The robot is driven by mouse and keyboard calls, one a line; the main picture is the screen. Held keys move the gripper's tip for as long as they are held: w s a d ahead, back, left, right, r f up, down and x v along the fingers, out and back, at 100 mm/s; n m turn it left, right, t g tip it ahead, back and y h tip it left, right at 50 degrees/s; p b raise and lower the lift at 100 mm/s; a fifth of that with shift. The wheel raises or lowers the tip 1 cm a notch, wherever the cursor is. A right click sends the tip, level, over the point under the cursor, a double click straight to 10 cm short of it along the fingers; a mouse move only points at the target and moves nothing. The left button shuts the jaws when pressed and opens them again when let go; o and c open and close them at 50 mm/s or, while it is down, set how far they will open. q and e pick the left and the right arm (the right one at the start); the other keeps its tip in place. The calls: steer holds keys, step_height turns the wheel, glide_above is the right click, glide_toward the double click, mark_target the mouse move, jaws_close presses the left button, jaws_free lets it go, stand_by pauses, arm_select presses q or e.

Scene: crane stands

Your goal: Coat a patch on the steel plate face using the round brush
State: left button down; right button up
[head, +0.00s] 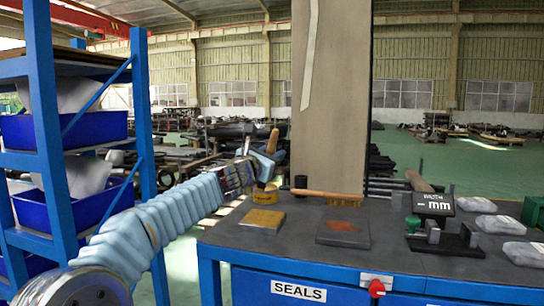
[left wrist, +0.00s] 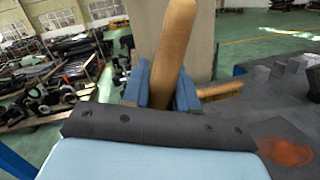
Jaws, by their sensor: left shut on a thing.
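My left gripper (head: 266,166) is shut on the round brush, whose wooden handle (head: 273,140) stands up out of the jaws. In the left wrist view the handle (left wrist: 174,45) rises, slightly tilted, between the blue fingers (left wrist: 160,88). The steel plate (head: 329,240) lies flat on the bench, right of and nearer than the gripper, with a rusty orange patch (head: 342,227). The patch also shows in the left wrist view (left wrist: 286,153). My right gripper is not in view.
A yellow-topped block (head: 262,219) lies left of the plate. A tall beige column (head: 335,90) rises behind; blue shelving (head: 50,130) stands left.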

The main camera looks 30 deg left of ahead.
mark_target(272, 143)
arm_select(q)
steer(key=shift+r+p, duration=0.3)
steer(key=shift+r, duration=0.35)
steer(key=shift+r+p, duration=0.7)
steer(key=shift+r, duration=0.15)
steer(key=shift+s+a+f, duration=0.1)
